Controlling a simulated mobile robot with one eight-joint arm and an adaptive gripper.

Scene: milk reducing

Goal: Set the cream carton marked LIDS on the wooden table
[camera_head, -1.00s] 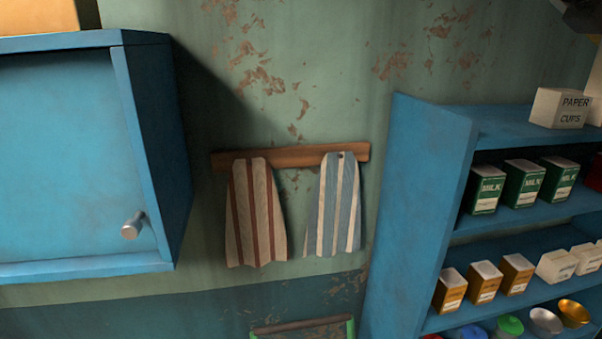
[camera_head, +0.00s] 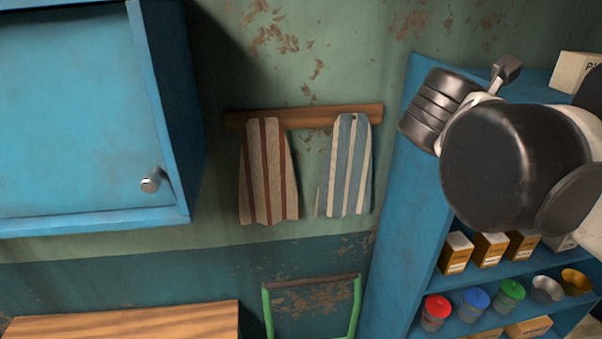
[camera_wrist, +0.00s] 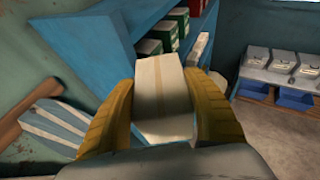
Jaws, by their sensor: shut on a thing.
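A cream carton (camera_wrist: 160,78) sits between the two yellow fingers of my gripper (camera_wrist: 164,100) in the wrist view, and the gripper is shut on it. The carton's visible faces are plain with a pale tan strip; no LIDS marking shows from here. In the head view the carton cannot be made out, and my dark arm covers part of the shelf at the right. A wooden table top (camera_head: 125,321) shows at the lower left of the head view, with its nearer part cut off by the frame.
A blue shelf unit (camera_head: 397,215) stands at the right with orange-brown cartons (camera_head: 490,248) and coloured-lid jars (camera_head: 474,302). A blue cabinet (camera_head: 85,120) hangs above the table. Striped cloths (camera_head: 268,172) hang on the wall. A green-framed chair-like object (camera_head: 268,312) stands beside the table.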

